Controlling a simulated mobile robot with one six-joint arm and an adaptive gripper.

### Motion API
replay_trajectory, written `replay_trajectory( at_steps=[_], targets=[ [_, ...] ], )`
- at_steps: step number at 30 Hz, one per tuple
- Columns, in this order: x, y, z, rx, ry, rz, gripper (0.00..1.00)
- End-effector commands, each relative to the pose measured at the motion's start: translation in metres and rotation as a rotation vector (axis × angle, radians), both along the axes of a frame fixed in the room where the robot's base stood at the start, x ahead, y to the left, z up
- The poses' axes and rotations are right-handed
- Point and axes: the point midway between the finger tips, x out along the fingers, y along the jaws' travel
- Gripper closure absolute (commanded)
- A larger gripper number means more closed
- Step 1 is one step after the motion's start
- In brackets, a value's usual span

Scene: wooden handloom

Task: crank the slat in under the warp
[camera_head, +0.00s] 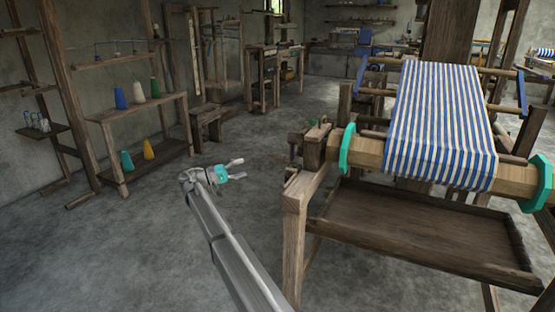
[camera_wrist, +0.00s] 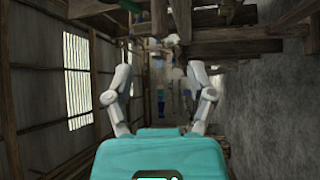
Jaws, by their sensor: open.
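The loom's warp beam (camera_head: 367,154) is a pale wooden roller with teal end flanges (camera_head: 347,149). The blue-and-white striped warp (camera_head: 440,110) runs down over it. I cannot make out a separate slat under the warp, and no crank handle shows clearly. A small wooden block assembly (camera_head: 315,140) with a bit of green sits at the left end of the beam, on the loom's front post. My gripper (camera_head: 237,168) is open and empty, left of the loom and apart from it. In the wrist view my gripper's two fingers (camera_wrist: 165,90) are spread with nothing between them.
A wooden tray (camera_head: 420,232) hangs under the beam, and the loom's front leg (camera_head: 294,240) stands right of my arm. A shelf with thread cones (camera_head: 139,93) stands at the left wall. A low bench (camera_head: 212,117) is behind. The floor (camera_head: 120,250) at the left is clear.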

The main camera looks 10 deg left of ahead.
Motion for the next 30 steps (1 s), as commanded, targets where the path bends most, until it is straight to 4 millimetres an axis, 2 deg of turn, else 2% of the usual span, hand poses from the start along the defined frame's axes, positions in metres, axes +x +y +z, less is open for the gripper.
replay_trajectory(
  at_steps=[11, 30],
  targets=[
    [0.014, -0.031, 0.005, 0.0, 0.0, -0.006, 0.29],
    [0.052, -0.114, 0.017, 0.0, 0.0, -0.008, 0.29]
  ],
)
